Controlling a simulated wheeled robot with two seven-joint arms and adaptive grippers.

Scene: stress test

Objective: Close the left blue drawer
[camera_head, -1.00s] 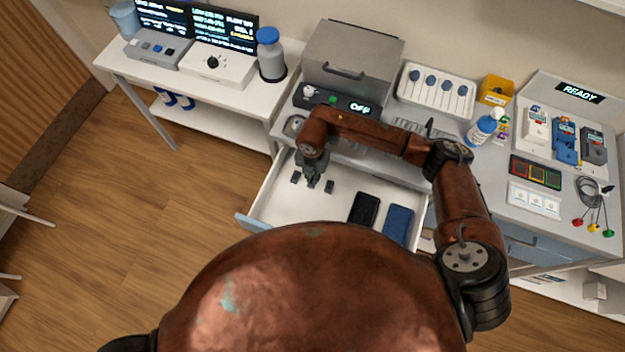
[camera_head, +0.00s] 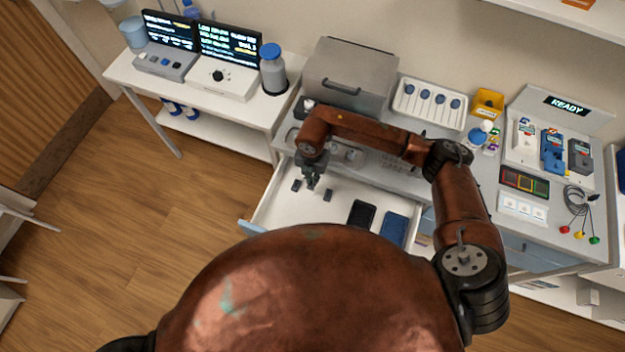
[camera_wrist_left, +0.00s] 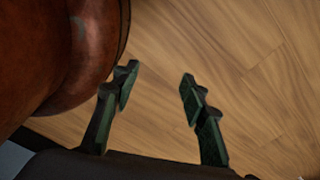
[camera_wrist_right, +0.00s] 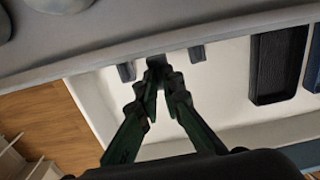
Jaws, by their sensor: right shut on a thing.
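The left blue drawer (camera_head: 265,212) stands pulled open under the counter, with a white inside and a blue front (camera_head: 250,227) mostly hidden by my body. My right gripper (camera_head: 312,184) reaches down into it. In the right wrist view its fingers (camera_wrist_right: 160,88) are closed in on a small dark block (camera_wrist_right: 156,62), standing between two similar dark blocks (camera_wrist_right: 126,72) (camera_wrist_right: 197,53). My left gripper (camera_wrist_left: 155,85) shows only in its wrist view, open and empty above the wood floor.
A black tray-like item (camera_head: 361,213) and a blue one (camera_head: 394,228) lie in the drawer. A closed blue drawer front (camera_head: 540,254) is at the right. A grey oven-like box (camera_head: 350,75) stands on the counter. Floor at the left is clear.

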